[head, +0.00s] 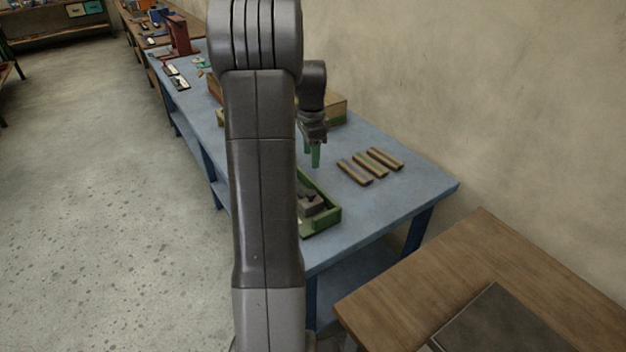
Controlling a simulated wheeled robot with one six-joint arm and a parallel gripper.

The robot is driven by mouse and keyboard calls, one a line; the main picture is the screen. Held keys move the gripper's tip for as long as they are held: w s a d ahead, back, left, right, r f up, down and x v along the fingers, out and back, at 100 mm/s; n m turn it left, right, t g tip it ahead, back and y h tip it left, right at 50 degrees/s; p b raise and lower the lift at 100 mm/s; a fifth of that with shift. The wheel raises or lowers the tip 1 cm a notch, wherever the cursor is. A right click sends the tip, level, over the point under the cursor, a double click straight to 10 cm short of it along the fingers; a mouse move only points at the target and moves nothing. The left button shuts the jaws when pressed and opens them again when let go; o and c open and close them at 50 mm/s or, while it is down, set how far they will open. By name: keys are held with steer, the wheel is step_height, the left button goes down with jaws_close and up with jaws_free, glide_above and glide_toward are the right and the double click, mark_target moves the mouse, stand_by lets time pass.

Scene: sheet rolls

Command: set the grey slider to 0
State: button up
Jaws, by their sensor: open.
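I cannot make out a grey slider or a scale with a 0 for certain in the head view. Two small dark and pale pieces, one of them a small panel (180,84), lie near the far left edge of the blue table (400,205), too small to read. My gripper (312,158) has green fingertips and hangs above the blue table, between the green tray and the wooden strips. It is open, and I see nothing between its fingers. My own arm covers much of the table's middle.
A green tray (336,220) with dark grey pieces stands below my gripper, partly hidden. Several brown strips (370,165) lie to its right. A wooden box (337,108) stands behind. A reddish-brown stand (179,36) is farther back. A brown table (480,250) is at front right.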

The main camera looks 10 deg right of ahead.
mark_target(311, 192)
step_height(311, 192, down, 13)
steer(key=shift+s+r+p, duration=0.1)
steer(key=shift+p, duration=0.7)
steer(key=shift+a, duration=0.1)
jaws_close()
